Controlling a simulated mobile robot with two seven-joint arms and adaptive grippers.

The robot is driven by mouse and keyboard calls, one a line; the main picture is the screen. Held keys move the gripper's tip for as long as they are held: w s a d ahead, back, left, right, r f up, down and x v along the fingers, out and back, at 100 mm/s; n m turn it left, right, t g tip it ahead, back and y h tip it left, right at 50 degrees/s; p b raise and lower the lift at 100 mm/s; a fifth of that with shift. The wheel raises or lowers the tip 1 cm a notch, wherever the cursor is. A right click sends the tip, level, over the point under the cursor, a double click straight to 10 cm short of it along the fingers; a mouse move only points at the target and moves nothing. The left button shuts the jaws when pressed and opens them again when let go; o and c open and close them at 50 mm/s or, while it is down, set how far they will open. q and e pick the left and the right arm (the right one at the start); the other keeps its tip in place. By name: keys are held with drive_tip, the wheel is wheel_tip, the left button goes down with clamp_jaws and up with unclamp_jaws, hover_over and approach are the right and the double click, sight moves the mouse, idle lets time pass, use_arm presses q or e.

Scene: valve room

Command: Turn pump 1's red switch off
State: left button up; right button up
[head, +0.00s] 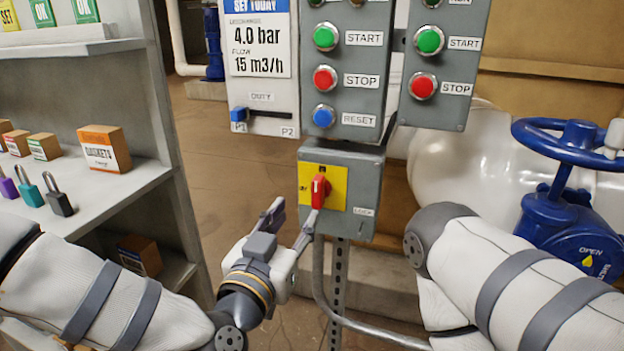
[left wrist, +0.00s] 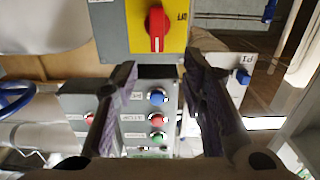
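The red switch (head: 320,190) is a rotary handle on a yellow plate (head: 337,188), on the grey box below the left button panel. Its handle stands upright in the head view. The switch (left wrist: 157,29) also shows in the left wrist view, which is upside down, with small lettering on the plate beside it. My left gripper (head: 294,213) is open and empty, just below and left of the switch in the head view. Its two fingers (left wrist: 160,72) are spread apart, with nothing between them. My right forearm shows at the right; its gripper is outside the views.
Above the box is a button panel (head: 344,60) with START, STOP and RESET, and a second panel (head: 442,70) stands right of it. A P1/P2 duty slider (head: 262,114) is at the left. A shelf (head: 110,190) stands left; a blue valve wheel (head: 565,140) is right.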

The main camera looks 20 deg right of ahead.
sight(316, 188)
use_arm(q)
drive_tip(key=x, duration=0.3)
drive_tip(key=b+x, duration=0.1)
drive_tip(key=x, duration=0.6)
drive_tip(key=shift+s+d+f+b, duration=0.1)
drive_tip(key=shift+d+f+b, duration=0.15)
drive_tip(key=shift+d+b, duration=0.1)
drive_tip(key=shift+w+d+r, duration=0.15)
drive_tip(key=shift+w, duration=0.15)
use_arm(e)
drive_tip(key=s+f, duration=0.2)
drive_tip(key=s, duration=0.1)
drive_tip(key=shift+d+f+g, duration=0.1)
drive_tip(key=shift+f+g, duration=0.05)
drive_tip(key=shift+g, duration=0.25)
use_arm(q)
clamp_jaws()
use_arm(e)
drive_tip(key=shift+w, duration=0.1)
